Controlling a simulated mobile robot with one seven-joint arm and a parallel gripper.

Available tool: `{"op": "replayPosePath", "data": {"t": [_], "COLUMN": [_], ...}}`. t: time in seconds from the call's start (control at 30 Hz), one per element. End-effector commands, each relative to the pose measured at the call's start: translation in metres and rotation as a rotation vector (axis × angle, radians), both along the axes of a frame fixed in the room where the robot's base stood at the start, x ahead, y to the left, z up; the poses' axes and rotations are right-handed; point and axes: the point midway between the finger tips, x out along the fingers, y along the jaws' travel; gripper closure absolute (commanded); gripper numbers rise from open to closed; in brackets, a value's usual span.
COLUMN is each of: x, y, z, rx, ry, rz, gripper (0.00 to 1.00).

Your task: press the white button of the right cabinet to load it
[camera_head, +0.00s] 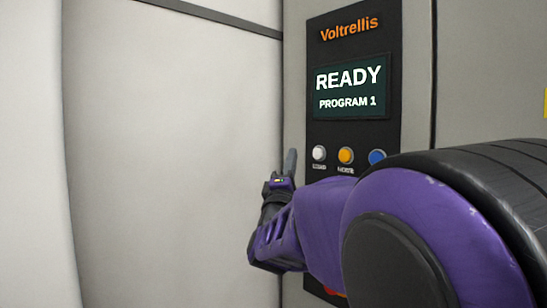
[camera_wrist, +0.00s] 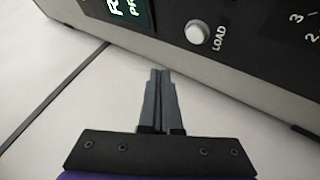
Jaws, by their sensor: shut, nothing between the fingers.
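The white button (camera_head: 319,153) sits at the left of a row of buttons on a black control panel (camera_head: 318,60) on the grey cabinet (camera_head: 419,70). In the wrist view the white button (camera_wrist: 197,32) has the label LOAD beside it. My gripper (camera_head: 290,153) is shut and empty. In the head view its tips show just left of the white button. In the wrist view the gripper tips (camera_wrist: 158,71) show below and left of the button, apart from it in the picture. The panel's screen (camera_head: 348,88) reads READY, PROGRAM 1.
A yellow button (camera_head: 346,155) and a blue button (camera_head: 377,157) sit right of the white one. A red part (camera_head: 335,292) shows low on the panel, mostly behind my arm. A plain pale wall surface (camera_head: 170,140) fills the left side.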

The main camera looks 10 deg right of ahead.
Motion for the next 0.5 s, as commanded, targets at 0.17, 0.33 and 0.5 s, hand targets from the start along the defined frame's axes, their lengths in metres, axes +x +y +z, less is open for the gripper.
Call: {"op": "replayPosePath", "data": {"t": [0.17,0.33,0.5], "x": [0.016,0.027,0.034], "y": [-0.022,-0.038,-0.046], "z": [-0.002,-0.001,-0.001], "rx": [-0.002,-0.001,-0.001], "ry": [0.001,-0.001,0.0], "rz": [-0.002,-0.003,-0.001], "gripper": [1.0,1.0,1.0]}}
